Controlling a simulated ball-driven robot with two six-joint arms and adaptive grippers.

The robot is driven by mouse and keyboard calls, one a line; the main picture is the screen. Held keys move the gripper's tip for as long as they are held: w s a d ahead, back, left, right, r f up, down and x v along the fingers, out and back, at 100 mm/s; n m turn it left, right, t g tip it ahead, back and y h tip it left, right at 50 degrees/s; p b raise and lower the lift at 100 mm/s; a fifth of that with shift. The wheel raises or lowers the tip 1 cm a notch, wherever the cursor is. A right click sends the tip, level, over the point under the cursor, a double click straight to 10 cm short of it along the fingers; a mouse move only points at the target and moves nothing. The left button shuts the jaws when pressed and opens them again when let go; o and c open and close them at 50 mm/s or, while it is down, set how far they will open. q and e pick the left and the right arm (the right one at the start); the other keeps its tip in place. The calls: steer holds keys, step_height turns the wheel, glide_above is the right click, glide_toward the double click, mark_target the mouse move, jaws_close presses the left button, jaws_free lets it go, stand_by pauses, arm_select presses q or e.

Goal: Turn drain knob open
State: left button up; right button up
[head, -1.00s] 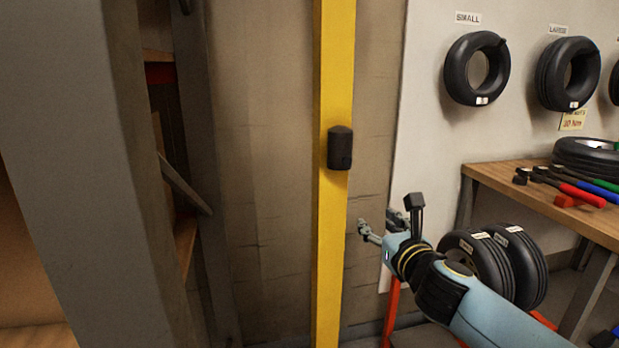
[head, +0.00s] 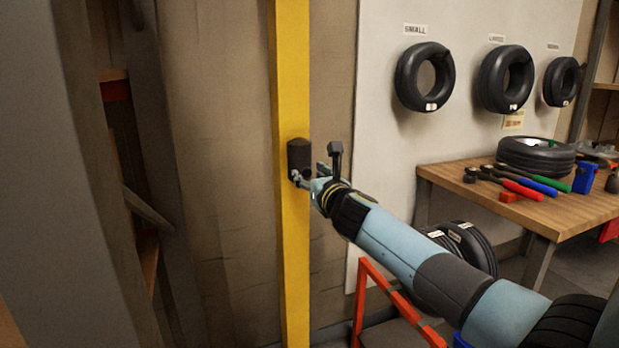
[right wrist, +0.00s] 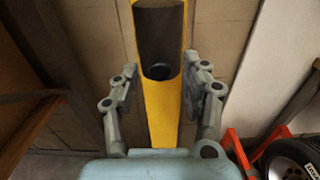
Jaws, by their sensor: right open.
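A black box (head: 299,155) with a dark round knob on its lower front is mounted on a yellow post. In the right wrist view the box (right wrist: 160,35) is at the top centre, and the round knob (right wrist: 159,71) faces the camera at its lower end. My right gripper (head: 304,180) is at the lower front of the box in the head view. In the right wrist view its two fingers (right wrist: 160,88) are open, one on each side of the knob, with visible gaps. Contact is not visible. My left gripper is not in view.
The yellow post (head: 294,260) stands before a wall. A wooden workbench (head: 560,212) with tools and a tyre is at the right. Tyres hang on a white panel (head: 385,150). A red-orange frame (head: 362,300) stands below my right arm. Grey uprights are at the left.

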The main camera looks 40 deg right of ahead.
steer(key=shift+w, duration=0.25)
steer(key=shift+d, duration=0.1)
jaws_close()
